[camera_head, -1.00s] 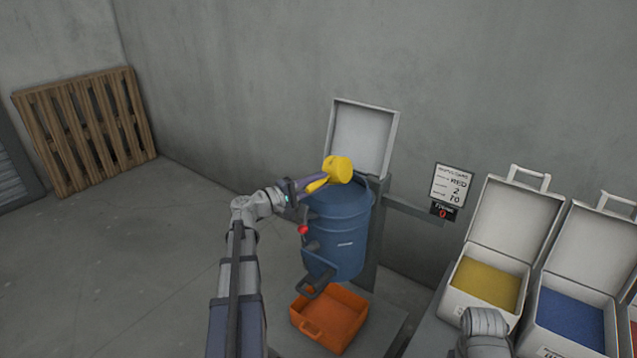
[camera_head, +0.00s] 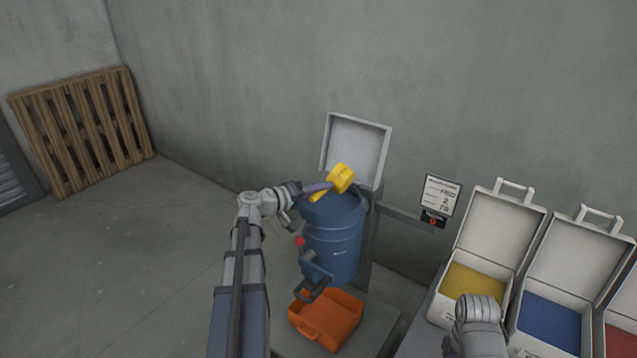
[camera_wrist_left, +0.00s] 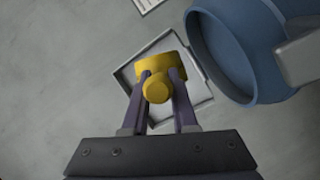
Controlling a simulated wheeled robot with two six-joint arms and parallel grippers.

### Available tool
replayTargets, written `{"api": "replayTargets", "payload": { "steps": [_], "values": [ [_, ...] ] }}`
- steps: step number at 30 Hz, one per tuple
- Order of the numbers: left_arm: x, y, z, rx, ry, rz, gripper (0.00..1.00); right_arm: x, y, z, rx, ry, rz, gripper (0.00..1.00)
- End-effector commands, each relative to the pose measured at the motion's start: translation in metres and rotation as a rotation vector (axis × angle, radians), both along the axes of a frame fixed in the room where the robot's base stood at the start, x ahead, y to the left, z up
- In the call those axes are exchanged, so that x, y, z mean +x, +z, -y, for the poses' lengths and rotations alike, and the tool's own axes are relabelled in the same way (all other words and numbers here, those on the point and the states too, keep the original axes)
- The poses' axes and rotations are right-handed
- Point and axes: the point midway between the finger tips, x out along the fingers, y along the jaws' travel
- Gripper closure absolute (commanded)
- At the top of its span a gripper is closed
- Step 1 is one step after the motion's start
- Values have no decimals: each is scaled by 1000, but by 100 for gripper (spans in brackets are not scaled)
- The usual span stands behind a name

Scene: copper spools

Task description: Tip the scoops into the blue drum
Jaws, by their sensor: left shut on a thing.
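My left gripper (camera_head: 318,190) is shut on the yellow scoop (camera_head: 341,178). It holds the scoop above the top of the blue drum (camera_head: 333,240), with the scoop's head tilted. In the left wrist view, the fingers (camera_wrist_left: 161,92) close around the scoop's round handle end, and the scoop's wide yellow head (camera_wrist_left: 158,68) shows beyond it. The drum (camera_wrist_left: 225,50) is at the upper right there, apart from the scoop. The inside of the scoop and any contents are hidden. Of my right arm only a grey link shows; its fingers are out of sight.
A light square panel (camera_head: 356,150) stands open behind the drum. An orange tray (camera_head: 328,318) is below it. Open white boxes of yellow granules (camera_head: 473,283), blue granules (camera_head: 551,322) and red granules (camera_head: 618,342) are at the right. A sign (camera_head: 438,195) and a pallet (camera_head: 82,130) stand by the walls.

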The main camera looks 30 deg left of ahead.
Motion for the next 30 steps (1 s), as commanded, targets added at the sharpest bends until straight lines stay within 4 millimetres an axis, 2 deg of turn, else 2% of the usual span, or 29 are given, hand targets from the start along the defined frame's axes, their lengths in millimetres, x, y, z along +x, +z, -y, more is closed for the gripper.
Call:
{"api": "replayTargets", "payload": {
  "steps": [1, 7, 12, 14, 15, 22, 24, 30],
  "values": [
    [-1, 11, 4, 52, -1, 3, 100, 0, 15, 0, 0, 0, 0, 50],
    [-2, 24, 13, 293, -1, 23, 100, 0, 44, 0, 0, 1, 0, 50],
    [-4, 22, 23, 661, -2, 52, 100, 0, 59, 0, 1, -4, 0, 50],
    [-5, 22, 25, 787, -2, 62, 100, 0, 62, 0, 1, -5, 0, 50],
    [-4, 12, 24, 865, -2, 69, 100, 0, 54, 0, 1, -5, 0, 50],
    [-3, -7, 22, 1266, -1, 101, 100, 0, 36, 0, 0, -1, 0, 50],
    [-1, 11, 19, 1281, 0, 101, 100, 0, 52, 0, 1, -2, 0, 50],
    [-1, 27, 19, 1275, 0, 100, 100, 0, 69, 0, 1, -6, 0, 50]
  ]
}}
